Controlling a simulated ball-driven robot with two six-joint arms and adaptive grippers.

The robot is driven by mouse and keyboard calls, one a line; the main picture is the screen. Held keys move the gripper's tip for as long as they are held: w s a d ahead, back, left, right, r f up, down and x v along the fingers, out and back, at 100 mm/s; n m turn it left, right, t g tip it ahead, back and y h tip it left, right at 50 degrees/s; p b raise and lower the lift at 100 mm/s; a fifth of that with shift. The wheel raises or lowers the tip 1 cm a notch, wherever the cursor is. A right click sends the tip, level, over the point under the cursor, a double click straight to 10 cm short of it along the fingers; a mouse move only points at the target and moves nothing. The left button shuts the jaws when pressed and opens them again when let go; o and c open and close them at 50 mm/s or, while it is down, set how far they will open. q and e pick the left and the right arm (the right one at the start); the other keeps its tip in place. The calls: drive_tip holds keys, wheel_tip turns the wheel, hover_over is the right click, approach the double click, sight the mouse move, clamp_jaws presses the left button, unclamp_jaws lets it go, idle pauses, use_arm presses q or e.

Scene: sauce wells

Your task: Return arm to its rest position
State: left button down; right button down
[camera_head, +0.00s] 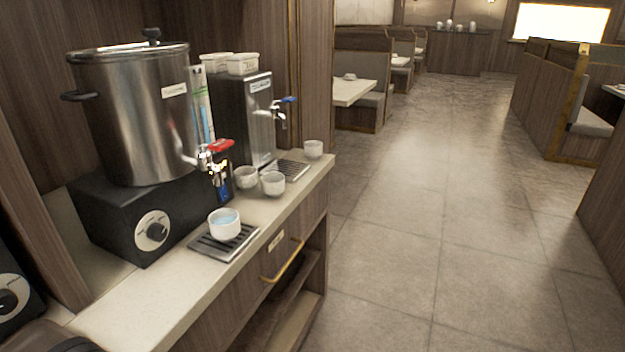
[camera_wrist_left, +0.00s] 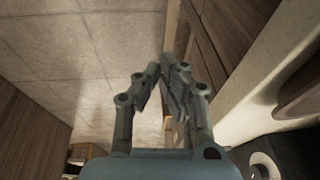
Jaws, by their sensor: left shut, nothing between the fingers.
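My left gripper (camera_wrist_left: 158,75) shows in the left wrist view. Its fingers are together at the tips with nothing between them. It is seen against the tiled floor and the wooden cabinet front, with the pale counter edge to the right. The head view shows neither gripper clearly. In the head view a white cup (camera_head: 224,231) holding bluish liquid stands upright on a drip tray (camera_head: 207,247), in front of the steel urn (camera_head: 138,120) with a red-handled tap (camera_head: 213,152). No gripper touches the cup.
The counter (camera_head: 140,309) runs along the left, with a drawer and gold handle (camera_head: 283,261) below. White cups (camera_head: 272,183) stand near a second dispenser (camera_head: 240,115) with a blue-handled tap. The floor (camera_head: 430,220) to the right is clear; booths stand beyond.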

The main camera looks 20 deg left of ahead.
use_arm(q)
drive_tip(key=s+a+f+g+b, duration=0.1)
drive_tip(key=s+f+b, duration=0.3)
drive_tip(key=f, duration=1)
drive_tip(key=s+a+f+b, duration=0.1)
drive_tip(key=s+f+b, duration=0.25)
drive_tip(key=f, duration=1.05)
drive_tip(key=s+f+g+b, duration=0.1)
drive_tip(key=s+f+b, duration=0.3)
drive_tip(key=s+f, duration=0.9)
drive_tip(key=shift+s, duration=0.8)
drive_tip(key=shift+a+f, duration=0.1)
